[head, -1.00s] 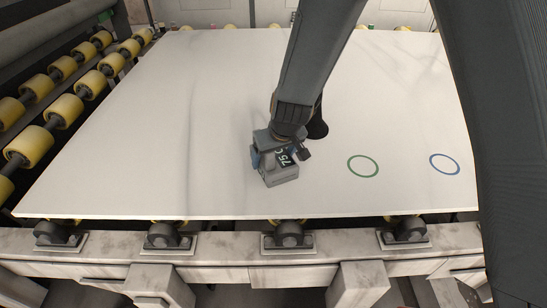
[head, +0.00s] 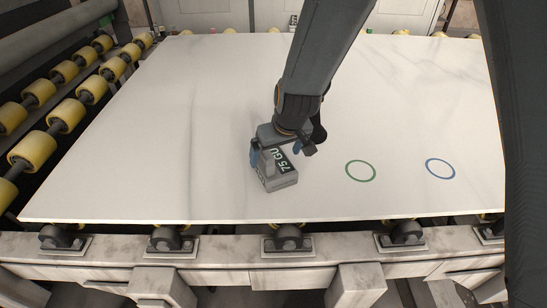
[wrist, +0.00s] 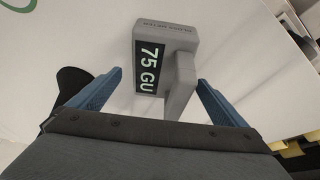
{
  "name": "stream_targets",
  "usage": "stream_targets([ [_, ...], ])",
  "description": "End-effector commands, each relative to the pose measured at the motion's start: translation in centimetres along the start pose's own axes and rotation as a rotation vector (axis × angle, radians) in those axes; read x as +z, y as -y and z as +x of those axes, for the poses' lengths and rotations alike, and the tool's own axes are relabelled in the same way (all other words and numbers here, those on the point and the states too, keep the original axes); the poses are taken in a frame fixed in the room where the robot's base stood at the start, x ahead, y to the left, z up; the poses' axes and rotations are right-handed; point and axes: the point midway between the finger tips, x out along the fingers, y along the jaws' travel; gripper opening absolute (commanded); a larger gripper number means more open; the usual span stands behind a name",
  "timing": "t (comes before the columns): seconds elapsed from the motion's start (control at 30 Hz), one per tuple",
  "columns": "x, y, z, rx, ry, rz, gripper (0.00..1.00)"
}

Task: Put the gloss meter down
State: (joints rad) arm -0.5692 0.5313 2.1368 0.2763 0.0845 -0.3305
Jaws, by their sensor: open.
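The gloss meter (head: 280,180) is a small grey block with a dark display reading "75 GU". It sits on the white stone slab (head: 130,150), near the slab's front edge. In the wrist view the gloss meter (wrist: 152,48) lies ahead of and partly between the blue fingers, with a gap on each side. My gripper (wrist: 157,92) is open. In the head view my gripper (head: 278,152) is just behind and over the meter, and hides part of it. Where its underside meets the slab is not clearly seen.
A green ring (head: 360,171) and a blue ring (head: 440,169) are marked on the slab to the right of the meter. Yellow rollers (head: 33,150) line the left side. Much of the slab's left part is clear.

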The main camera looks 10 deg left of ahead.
Motion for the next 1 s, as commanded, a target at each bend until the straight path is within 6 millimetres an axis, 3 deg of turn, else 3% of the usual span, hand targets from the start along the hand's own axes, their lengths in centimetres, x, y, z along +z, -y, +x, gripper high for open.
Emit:
stream_targets([
  [0.1, -0.1, 0.0, -2.6, 0.0, -0.003, 0.0, 0.97],
  [0.3, -0.1, 0.0, -5.0, 0.0, -0.002, 0.0, 0.97],
  [0.7, 0.1, -0.3, -6.1, 0.002, 0.002, 0.005, 0.97],
  [0.77, 0.6, -1.1, -6.5, 0.007, 0.008, 0.021, 0.97],
  [0.87, 2.6, -4.0, -7.8, 0.027, 0.035, 0.083, 0.97],
  [1.0, 8.3, -9.8, -11.1, 0.07, 0.1, 0.232, 0.97],
])
